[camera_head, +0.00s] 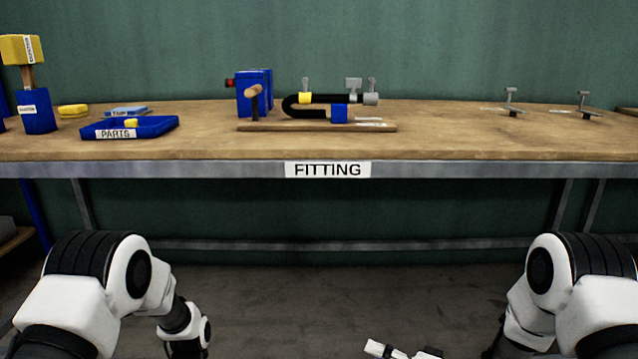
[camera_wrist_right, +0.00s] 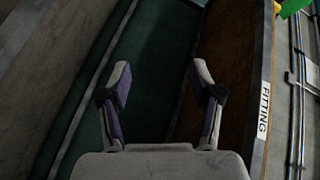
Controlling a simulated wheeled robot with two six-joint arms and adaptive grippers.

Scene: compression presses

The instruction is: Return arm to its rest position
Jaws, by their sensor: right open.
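My right gripper (camera_wrist_right: 160,85) is open and empty in the right wrist view, its two fingers spread apart with nothing between them. In the head view, part of a white gripper (camera_head: 385,349) shows at the bottom edge, low in front of the bench and mostly cut off. My right arm (camera_head: 560,290) comes in from the lower right and my left arm (camera_head: 130,290) from the lower left. Both arms are below the bench top. My left gripper is not visible; its arm runs out of the bottom of the picture.
The wooden bench (camera_head: 450,148) labelled FITTING (camera_head: 329,169) spans the view.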

